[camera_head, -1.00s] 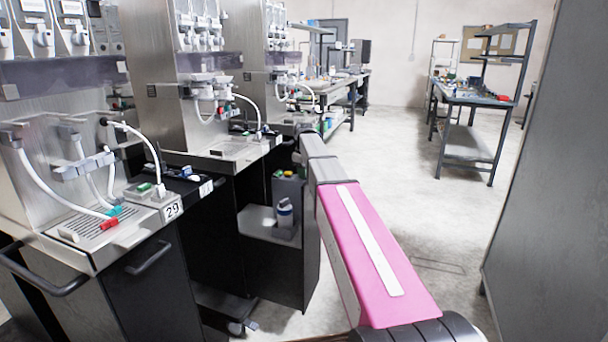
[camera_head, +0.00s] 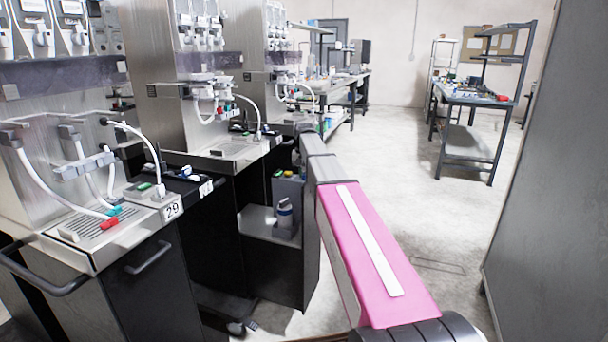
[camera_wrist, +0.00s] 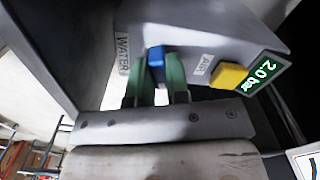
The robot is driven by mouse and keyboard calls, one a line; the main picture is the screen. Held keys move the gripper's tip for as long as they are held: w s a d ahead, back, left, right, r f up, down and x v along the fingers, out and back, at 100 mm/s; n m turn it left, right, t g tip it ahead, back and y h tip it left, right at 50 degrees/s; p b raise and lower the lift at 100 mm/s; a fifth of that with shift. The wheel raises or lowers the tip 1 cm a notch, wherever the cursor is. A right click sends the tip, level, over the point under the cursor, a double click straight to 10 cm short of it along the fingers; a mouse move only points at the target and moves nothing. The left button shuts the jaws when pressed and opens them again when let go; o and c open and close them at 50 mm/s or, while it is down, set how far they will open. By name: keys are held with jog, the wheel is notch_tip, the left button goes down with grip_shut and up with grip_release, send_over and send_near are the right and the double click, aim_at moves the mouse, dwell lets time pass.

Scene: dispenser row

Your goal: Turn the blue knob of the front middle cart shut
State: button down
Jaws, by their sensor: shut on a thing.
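The blue knob (camera_wrist: 156,54) shows in the wrist view on a grey panel (camera_wrist: 188,38), beside the label "WATER" (camera_wrist: 123,55). My gripper (camera_wrist: 160,72) has its two green fingers on either side of the knob and is shut on it. The lower part of the knob is hidden between the fingers. I cannot tell how far the knob is turned. In the head view my pink arm reaches away from me, and the gripper and the blue knob are hidden.
A yellow knob (camera_wrist: 229,75) sits right of the gripper, by the label "AIR" (camera_wrist: 202,67) and a green "2.0 bar" display (camera_wrist: 266,73). Dispensers line the left, including a counter marked 29 (camera_head: 171,211). A grey cabinet (camera_head: 550,180) stands right. The floor (camera_head: 410,180) between is clear.

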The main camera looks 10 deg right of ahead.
aim_at(304, 173)
jog(key=shift+m, duration=1.9)
jog(key=c, duration=1.1)
grip_release()
notch_tip(304, 173, up, 11)
jog(key=shift+f, duration=0.1)
